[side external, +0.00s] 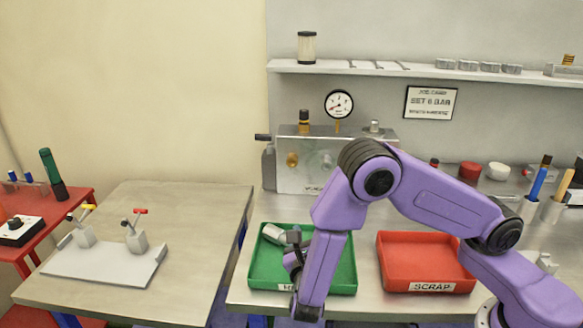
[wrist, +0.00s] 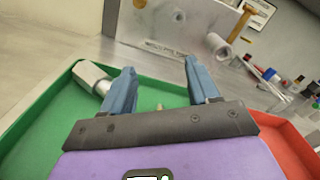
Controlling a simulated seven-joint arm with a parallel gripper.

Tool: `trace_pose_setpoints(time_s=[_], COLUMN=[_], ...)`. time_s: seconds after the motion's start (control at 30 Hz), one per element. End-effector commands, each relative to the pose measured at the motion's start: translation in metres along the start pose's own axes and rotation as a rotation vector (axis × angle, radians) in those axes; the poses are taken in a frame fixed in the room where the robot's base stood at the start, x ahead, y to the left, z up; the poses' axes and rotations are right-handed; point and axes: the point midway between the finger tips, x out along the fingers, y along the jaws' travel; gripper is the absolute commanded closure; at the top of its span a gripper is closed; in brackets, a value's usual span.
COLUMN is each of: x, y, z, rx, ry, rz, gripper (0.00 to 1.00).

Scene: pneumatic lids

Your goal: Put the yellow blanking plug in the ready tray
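The green tray (side external: 342,283) stands on the bench, and its label is mostly covered by my arm. It also shows in the wrist view (wrist: 40,150). A silver-grey fitting (side external: 273,234) lies in its back left part and shows left of my fingers in the wrist view (wrist: 92,78). My gripper (wrist: 160,85) is open over the tray, with nothing visible between its two blue fingers. In the side view it is partly hidden behind my arm. I cannot pick out a yellow blanking plug for certain. A brass-yellow fitting (side external: 292,160) sits on the front of the grey manifold block (side external: 325,180).
A red tray (side external: 395,285) labelled SCRAP stands to the right. A pressure gauge (side external: 339,104) rises above the manifold block behind the trays.

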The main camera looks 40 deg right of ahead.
Motion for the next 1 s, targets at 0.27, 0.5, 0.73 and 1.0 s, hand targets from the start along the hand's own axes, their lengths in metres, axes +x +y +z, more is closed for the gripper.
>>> trace_pose_setpoints(time_s=[0.27, 0.5, 0.73, 1.0], x=[-0.015, -0.062, -0.111, -0.157], y=[0.001, 0.001, 0.001, 0.001], z=[0.001, 0.001, 0.001, 0.0], rx=[0.0, 0.001, 0.001, 0.0], ry=[-0.001, -0.004, -0.003, -0.001], rz=[0.003, 0.005, 0.005, 0.001], gripper=[0.4, 0.4, 0.4, 0.4])
